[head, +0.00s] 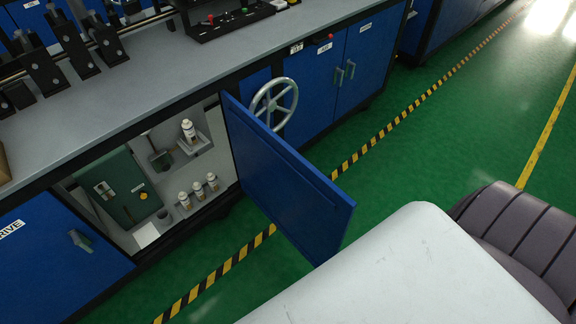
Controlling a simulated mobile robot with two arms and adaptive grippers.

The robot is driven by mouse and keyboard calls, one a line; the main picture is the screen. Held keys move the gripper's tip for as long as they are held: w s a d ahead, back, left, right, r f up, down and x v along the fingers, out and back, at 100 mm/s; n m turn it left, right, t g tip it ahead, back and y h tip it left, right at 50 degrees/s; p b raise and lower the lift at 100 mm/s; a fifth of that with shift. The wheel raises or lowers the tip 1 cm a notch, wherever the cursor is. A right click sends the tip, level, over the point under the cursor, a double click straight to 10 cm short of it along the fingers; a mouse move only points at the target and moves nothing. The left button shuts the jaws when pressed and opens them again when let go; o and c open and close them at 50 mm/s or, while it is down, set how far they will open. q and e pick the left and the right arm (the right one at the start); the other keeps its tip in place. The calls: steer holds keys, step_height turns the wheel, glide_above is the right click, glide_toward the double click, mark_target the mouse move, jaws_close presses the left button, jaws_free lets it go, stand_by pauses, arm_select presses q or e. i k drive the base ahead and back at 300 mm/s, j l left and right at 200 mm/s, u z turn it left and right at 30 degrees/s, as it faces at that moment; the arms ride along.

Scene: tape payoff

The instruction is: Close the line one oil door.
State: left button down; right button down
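A blue door (282,172) stands wide open. It is hinged at the right side of an open cabinet and sticks out over the green floor. I cannot read any label on it, so I cannot tell from marking that it is the line one oil door. Inside the open cabinet, several white oil bottles or cans (198,193) stand on the bottom, another can (189,131) stands on a small shelf, and a dark green box (122,188) is at the left. Neither of my grippers is in view.
A grey handwheel (274,103) sits just behind the door. A shut blue door (52,250) is left of the opening, and shut doors (362,57) are to the right. The grey worktop (150,83) runs above. A light grey surface (420,275) fills the lower right, near the door's free edge.

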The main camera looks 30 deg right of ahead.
mark_target(313, 214)
steer(key=k+l+u, duration=0.15)
steer(key=l, duration=0.25)
steer(key=k+l+u, duration=0.15)
steer(key=k+l, duration=0.15)
steer(key=k+l+u, duration=0.1)
steer(key=k+l, duration=0.15)
steer(key=l, duration=0.2)
steer(key=i+l+u, duration=0.2)
steer(key=l, duration=0.65)
steer(key=l+u, duration=0.2)
steer(key=l, duration=0.65)
